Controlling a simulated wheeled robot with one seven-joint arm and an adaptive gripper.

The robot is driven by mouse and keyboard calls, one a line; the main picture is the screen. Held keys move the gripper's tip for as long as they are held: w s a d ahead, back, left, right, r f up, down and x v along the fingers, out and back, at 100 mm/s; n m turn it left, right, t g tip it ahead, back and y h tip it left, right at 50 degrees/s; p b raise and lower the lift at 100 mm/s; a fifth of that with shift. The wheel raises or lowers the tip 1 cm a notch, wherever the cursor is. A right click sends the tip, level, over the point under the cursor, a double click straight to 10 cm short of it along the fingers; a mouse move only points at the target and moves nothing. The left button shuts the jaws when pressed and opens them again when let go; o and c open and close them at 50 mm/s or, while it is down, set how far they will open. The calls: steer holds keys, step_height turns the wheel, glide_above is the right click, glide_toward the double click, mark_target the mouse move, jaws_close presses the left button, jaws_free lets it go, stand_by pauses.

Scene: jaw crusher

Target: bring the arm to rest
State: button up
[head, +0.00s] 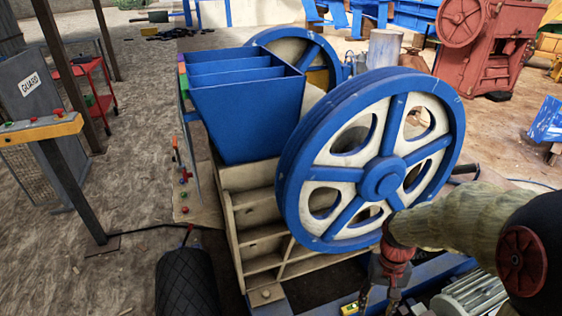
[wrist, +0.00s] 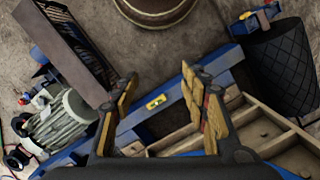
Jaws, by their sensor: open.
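My gripper (head: 377,299) is at the lower right of the head view, pointing down in front of the large blue-and-cream flywheel (head: 382,180). In the wrist view my gripper (wrist: 160,78) has its two worn yellow fingers spread apart with nothing between the tips. My arm reaches in from the right edge of the head view. The jaw crusher's cream frame (head: 256,225) carries the blue hopper (head: 247,110) and the flywheel. Below the gripper is a blue base beam (wrist: 135,120). The wrist view hides what lies behind the gripper's dark palm.
A small yellow level (wrist: 156,101) lies on the beam between the fingers' lines. A grey motor (head: 475,297) is to the right of the gripper. A control post with an orange-yellow top (head: 42,129) and a guard panel (head: 33,85) stand left. Open gravel lies between them and the crusher.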

steer(key=s+a+r+t, duration=0.2)
steer(key=s+r, duration=0.1)
steer(key=r, duration=0.4)
steer(key=s+a+r+n+t+p, duration=0.1)
steer(key=s+a+r+t, duration=0.1)
steer(key=r, duration=0.6)
steer(key=s+a+r+n+t, duration=0.1)
steer(key=s+a+r+t, duration=0.1)
steer(key=r, duration=0.5)
steer(key=s+t, duration=0.1)
steer(key=s, duration=0.1)
steer(key=shift+s+a+r, duration=0.2)
steer(key=shift+s+r, duration=0.2)
